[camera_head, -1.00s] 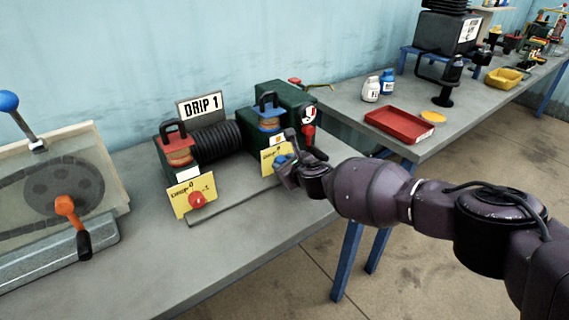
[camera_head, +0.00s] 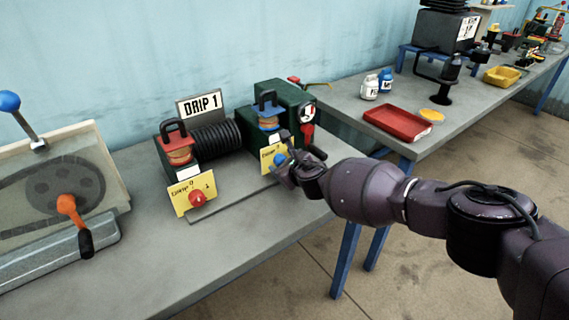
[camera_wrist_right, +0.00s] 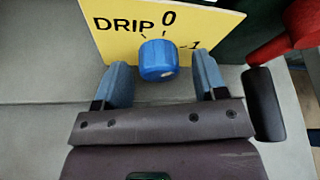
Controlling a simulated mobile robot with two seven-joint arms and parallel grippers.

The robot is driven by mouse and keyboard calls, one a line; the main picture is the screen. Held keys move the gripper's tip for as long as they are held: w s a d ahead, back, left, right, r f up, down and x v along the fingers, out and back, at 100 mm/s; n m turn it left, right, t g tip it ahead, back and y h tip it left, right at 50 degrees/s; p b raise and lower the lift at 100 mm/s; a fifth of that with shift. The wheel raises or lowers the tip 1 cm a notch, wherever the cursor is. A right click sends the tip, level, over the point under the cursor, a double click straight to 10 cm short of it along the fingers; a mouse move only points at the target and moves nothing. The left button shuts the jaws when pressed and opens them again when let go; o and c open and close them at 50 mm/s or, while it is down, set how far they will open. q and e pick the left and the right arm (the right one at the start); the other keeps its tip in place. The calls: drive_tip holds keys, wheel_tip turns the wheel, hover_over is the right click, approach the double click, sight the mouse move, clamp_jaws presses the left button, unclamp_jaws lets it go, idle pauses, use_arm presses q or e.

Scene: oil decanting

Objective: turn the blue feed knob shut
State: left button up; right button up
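The blue feed knob (camera_wrist_right: 158,60) sits on a yellow plate (camera_wrist_right: 110,30) marked DRIP, 0 and 1. It also shows in the head view (camera_head: 279,158), low on the front of the green unit. My right gripper (camera_wrist_right: 162,77) is open, with one blue-grey finger on each side of the knob. A gap shows between each finger and the knob. In the head view the right gripper (camera_head: 283,168) partly covers the yellow plate. My left gripper is not in view.
A red lever (camera_wrist_right: 300,22) with a black grip (camera_wrist_right: 263,103) stands close to the right finger. A second yellow plate with a red knob (camera_head: 197,197) is to the left, beside a black coil (camera_head: 215,139). The bench front (camera_head: 225,240) is clear.

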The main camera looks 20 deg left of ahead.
sight(284, 160)
drive_tip(key=shift+s+d+r+p, duration=0.2)
drive_tip(key=shift+s+r+p, duration=0.05)
drive_tip(key=shift+r+p, duration=0.1)
drive_tip(key=p+v, duration=0.1)
drive_tip(key=v, duration=0.1)
drive_tip(key=p+v, duration=0.1)
drive_tip(key=v, duration=0.1)
drive_tip(key=shift+w+r, duration=0.15)
drive_tip(key=shift+r, duration=0.1)
drive_tip(key=v, duration=0.1)
drive_tip(key=p+v, duration=0.1)
drive_tip(key=v, duration=0.1)
drive_tip(key=p+v, duration=0.1)
drive_tip(key=shift+s+d+f, duration=0.15)
drive_tip(key=shift+s+d, duration=0.1)
drive_tip(key=shift+s, duration=0.15)
drive_tip(key=shift+s+d+p, duration=0.3)
drive_tip(key=shift+s+d, duration=0.15)
drive_tip(key=shift+s, duration=0.1)
